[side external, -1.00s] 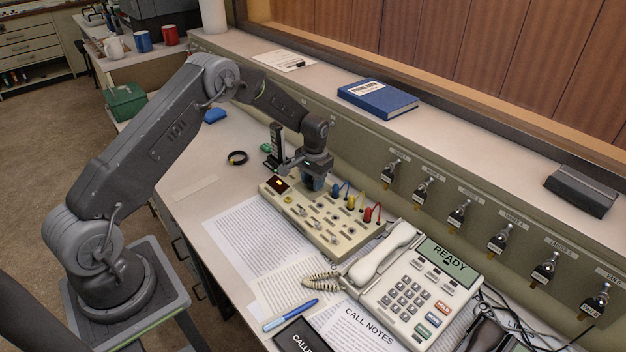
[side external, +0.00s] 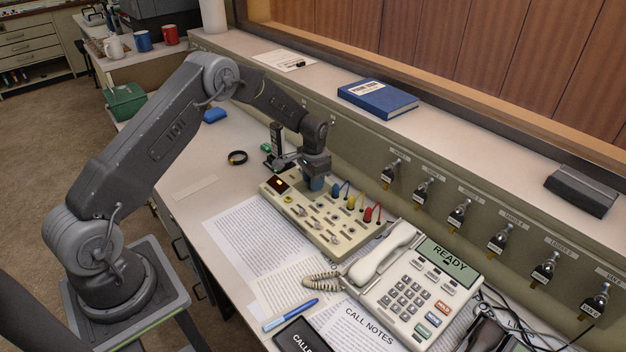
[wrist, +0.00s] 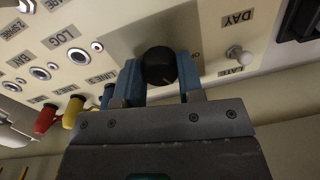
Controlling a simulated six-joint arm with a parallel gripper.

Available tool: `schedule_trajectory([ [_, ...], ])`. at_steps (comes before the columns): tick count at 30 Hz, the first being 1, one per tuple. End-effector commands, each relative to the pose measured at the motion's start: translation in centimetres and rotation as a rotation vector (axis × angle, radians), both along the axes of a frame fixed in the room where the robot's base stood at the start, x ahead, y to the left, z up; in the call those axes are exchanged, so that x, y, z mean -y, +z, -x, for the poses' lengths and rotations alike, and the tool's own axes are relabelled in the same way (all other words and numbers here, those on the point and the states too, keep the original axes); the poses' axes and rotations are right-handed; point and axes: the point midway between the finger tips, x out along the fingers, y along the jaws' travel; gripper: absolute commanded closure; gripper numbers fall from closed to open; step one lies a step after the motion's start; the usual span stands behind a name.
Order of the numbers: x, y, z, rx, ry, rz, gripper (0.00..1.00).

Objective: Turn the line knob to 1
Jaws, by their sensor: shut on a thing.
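In the wrist view a round black knob (wrist: 157,63) stands on the cream panel, with a pale pointer mark at its lower right edge. My gripper (wrist: 161,80) is shut on the knob, one blue finger on each side. Lettering beside the knob is mostly hidden by the right finger, so I cannot read its position. In the side view my gripper (side external: 313,184) points down at the far end of the cream switch panel (side external: 353,243) and hides the knob.
Blue, yellow and red plugs (side external: 369,214) with cords stand along the panel's back edge, close to my gripper. A small toggle (wrist: 234,52) sits between the DAY and LATE labels. The telephone (side external: 413,290) stands at the panel's right. A dark upright device (side external: 277,140) stands behind the panel's left end.

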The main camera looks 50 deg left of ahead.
Motion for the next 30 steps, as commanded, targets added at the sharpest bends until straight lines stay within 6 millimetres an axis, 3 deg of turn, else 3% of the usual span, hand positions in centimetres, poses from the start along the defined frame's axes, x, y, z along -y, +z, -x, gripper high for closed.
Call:
schedule_trajectory([
  [2, 0.0, 0.1, 0.0, -0.001, 0.000, 0.000, 0.89],
  [3, 0.0, 0.1, 0.0, -0.001, 0.000, 0.000, 0.62],
  [10, 0.0, 0.0, 0.0, 0.000, 0.001, 0.000, 0.40],
  [20, 0.0, 0.5, 0.0, 0.001, 0.001, -0.001, 0.40],
  [23, 0.1, 1.7, -0.1, 0.003, 0.001, -0.001, 0.40],
  [30, 0.3, 6.9, -0.1, 0.005, 0.001, -0.001, 0.40],
])
